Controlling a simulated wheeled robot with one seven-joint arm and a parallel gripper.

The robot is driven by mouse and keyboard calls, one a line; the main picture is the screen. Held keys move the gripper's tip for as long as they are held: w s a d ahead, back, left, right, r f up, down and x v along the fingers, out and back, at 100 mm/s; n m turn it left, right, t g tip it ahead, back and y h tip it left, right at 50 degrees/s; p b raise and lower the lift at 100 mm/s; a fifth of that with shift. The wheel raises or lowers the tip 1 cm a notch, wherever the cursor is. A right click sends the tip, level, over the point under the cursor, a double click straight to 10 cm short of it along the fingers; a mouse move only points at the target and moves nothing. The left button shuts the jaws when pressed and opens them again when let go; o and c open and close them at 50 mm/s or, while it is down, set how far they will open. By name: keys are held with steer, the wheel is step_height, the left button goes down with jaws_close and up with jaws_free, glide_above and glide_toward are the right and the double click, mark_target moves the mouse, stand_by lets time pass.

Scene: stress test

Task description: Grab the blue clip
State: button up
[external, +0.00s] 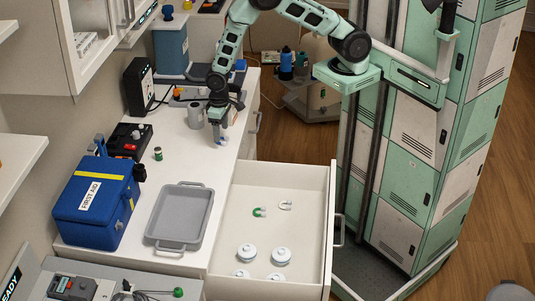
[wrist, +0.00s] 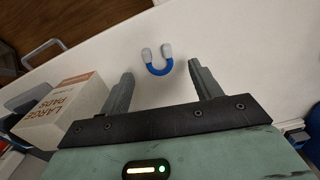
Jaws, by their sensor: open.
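The blue clip (wrist: 157,71) is a small U shape with pale grey tips, lying flat on the white countertop. In the wrist view it sits ahead of my gripper (wrist: 161,74), centred between the two finger tips, with a finger on either side and apart from it. In the external view my gripper (external: 216,122) points down over the counter's right part, and the clip (external: 221,141) shows only as a small blue-and-white spot just below it. My gripper is open and empty.
A large pads box (wrist: 65,112) stands close to the left finger. A grey cup (external: 195,117) is beside my gripper. An open drawer (external: 238,215) holds a green clip, a white clip and several white jars. A grey tray (external: 152,240) and blue first aid bag (external: 95,205) are nearer.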

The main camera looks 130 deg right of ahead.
mark_target(222, 138)
steer(key=shift+f+p, duration=0.35)
steer(key=shift+f, duration=1.25)
steer(key=c, duration=1)
steer(key=shift+c, duration=0.2)
